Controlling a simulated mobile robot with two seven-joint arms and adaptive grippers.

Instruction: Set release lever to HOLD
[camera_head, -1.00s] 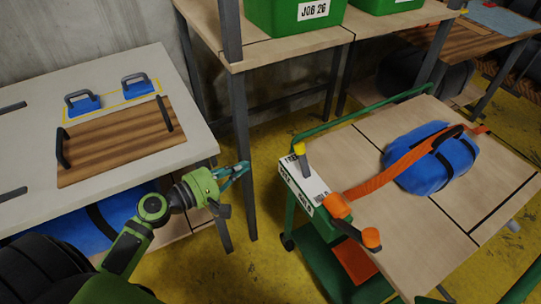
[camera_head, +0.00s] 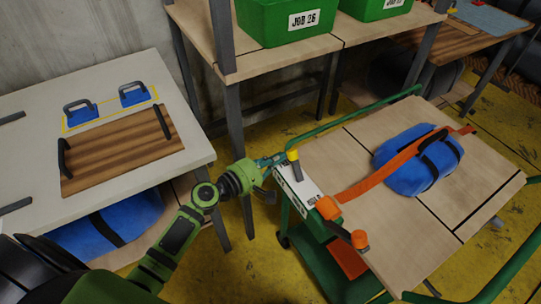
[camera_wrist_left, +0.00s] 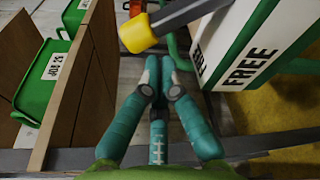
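The release lever (camera_head: 295,167) is a grey bar with a yellow tip on a white block (camera_head: 305,187) at the cart's near-left corner. It stands at the end of the block away from the orange clamps. In the left wrist view the yellow tip (camera_wrist_left: 137,35) shows near the top, and the block's FREE lettering (camera_wrist_left: 248,67) shows at right; HOLD is not readable now. My left gripper (camera_head: 279,158) is just left of the lever's tip. Its teal fingers (camera_wrist_left: 160,65) are together with nothing seen between them, and the tip lies beyond them. My right gripper is not in view.
The wooden-topped cart (camera_head: 340,155) carries a blue bundle (camera_head: 415,165) under an orange strap (camera_head: 375,180). Orange-ended parts (camera_head: 328,207) stick up near the block. A shelf with green bins (camera_head: 285,20) stands behind. A white table (camera_head: 30,150) is at left.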

